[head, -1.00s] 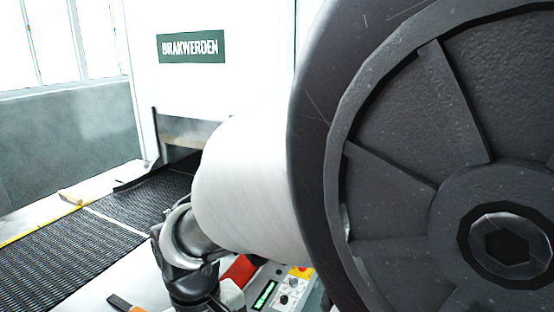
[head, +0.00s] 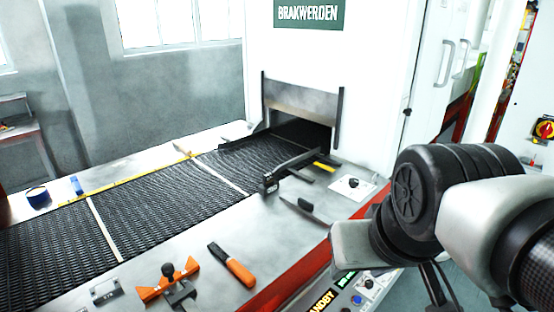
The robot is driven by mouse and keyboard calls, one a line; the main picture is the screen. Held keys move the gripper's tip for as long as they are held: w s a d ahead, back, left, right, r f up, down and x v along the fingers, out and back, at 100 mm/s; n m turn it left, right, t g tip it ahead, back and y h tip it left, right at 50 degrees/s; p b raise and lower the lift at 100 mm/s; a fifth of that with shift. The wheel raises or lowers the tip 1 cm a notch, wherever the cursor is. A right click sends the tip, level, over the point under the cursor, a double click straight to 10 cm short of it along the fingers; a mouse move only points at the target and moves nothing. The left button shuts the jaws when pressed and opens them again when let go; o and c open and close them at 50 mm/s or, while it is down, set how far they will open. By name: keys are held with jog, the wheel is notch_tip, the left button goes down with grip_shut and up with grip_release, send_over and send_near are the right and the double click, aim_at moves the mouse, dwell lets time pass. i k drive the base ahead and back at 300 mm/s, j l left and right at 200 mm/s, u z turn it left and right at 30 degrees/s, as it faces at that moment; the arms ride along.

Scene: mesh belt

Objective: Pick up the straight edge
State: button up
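A long dark bar (head: 293,169) lies at the belt's right edge, in front of the oven opening. It may be the straight edge, but I cannot tell for sure. Two pale thin strips cross the mesh belt, a near one (head: 104,229) and a far one (head: 220,173); they look like part of the belt. My arm comes in from the right and bends down over the machine's front edge, right of the bar and apart from it. My gripper's fingers do not show.
The mesh belt (head: 50,255) runs into the oven opening. On the steel ledge lie a dark-handled tool (head: 304,207), an orange-handled tool (head: 238,270), an orange tool with a black knob (head: 150,292) and a metal plate (head: 105,291). A blue roll (head: 38,198) is at the far left.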

aim_at(304, 206)
jog(key=u, duration=0.5)
jog(key=l+u, duration=0.35)
jog(key=l, duration=0.2)
jog(key=l+u, duration=0.4)
jog(key=l, duration=0.7)
jog(key=k+l+u, duration=0.1)
jog(key=l, duration=0.45)
jog(key=k+l, duration=0.15)
jog(key=l, duration=0.35)
